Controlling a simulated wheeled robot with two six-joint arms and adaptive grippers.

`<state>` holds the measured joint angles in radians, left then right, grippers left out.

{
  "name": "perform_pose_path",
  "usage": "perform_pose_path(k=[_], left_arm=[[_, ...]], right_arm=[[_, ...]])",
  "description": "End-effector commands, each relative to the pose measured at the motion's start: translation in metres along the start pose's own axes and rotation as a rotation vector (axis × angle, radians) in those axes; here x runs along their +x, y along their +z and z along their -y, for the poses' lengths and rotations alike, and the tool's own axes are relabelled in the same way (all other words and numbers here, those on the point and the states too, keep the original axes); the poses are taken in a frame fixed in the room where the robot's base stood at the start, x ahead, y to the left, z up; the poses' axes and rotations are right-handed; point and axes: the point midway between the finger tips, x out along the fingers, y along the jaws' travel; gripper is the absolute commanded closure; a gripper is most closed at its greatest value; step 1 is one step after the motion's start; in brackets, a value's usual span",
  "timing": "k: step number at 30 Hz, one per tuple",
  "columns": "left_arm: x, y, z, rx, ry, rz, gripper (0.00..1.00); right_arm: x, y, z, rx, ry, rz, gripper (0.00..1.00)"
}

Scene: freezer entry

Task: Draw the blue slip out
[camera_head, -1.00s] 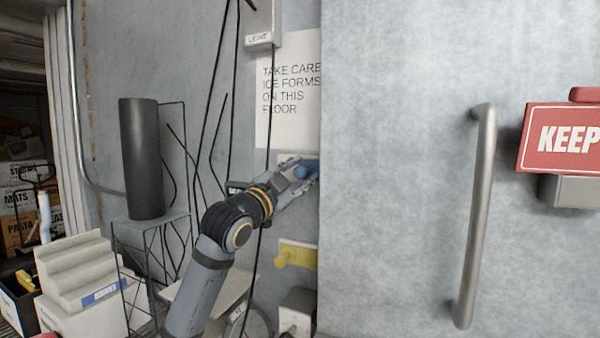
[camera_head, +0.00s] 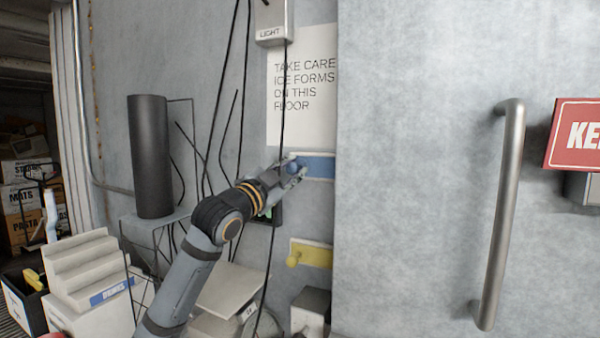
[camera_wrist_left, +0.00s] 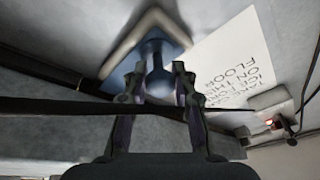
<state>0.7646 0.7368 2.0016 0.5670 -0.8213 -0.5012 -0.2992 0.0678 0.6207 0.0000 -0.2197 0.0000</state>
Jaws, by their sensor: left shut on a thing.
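The blue slip (camera_head: 319,166) is a flat blue plate with a round knob, set in a pale border on the grey wall below the paper notice. My left gripper (camera_head: 293,170) is at its left end, shut on the knob. In the left wrist view the knob (camera_wrist_left: 157,82) sits between the two fingertips (camera_wrist_left: 158,88), with the blue plate (camera_wrist_left: 154,48) behind it. The gripper hides part of the slip. I cannot tell whether the plate stands out from its border. My right gripper is not in view.
A yellow plate with a knob (camera_head: 316,256) is below the slip. A dark cable (camera_head: 284,110) hangs in front of the wall by my gripper. The grey door (camera_head: 410,200) with its long handle (camera_head: 503,210) is at right. A black cylinder (camera_head: 149,160) stands at left.

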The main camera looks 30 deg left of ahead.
Motion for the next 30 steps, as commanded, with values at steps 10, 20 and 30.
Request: perform_pose_path(k=[10,20,30], left_arm=[[0.0,-0.003,0.001,0.001,-0.002,-0.006,0.58],[0.0,-0.003,0.001,-0.001,-0.001,-0.005,0.5],[0.015,-0.043,0.042,-0.005,-0.005,-0.013,0.5]], right_arm=[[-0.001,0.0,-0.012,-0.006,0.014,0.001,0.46],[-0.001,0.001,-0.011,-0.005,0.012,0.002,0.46],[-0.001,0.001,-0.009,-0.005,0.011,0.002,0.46]])
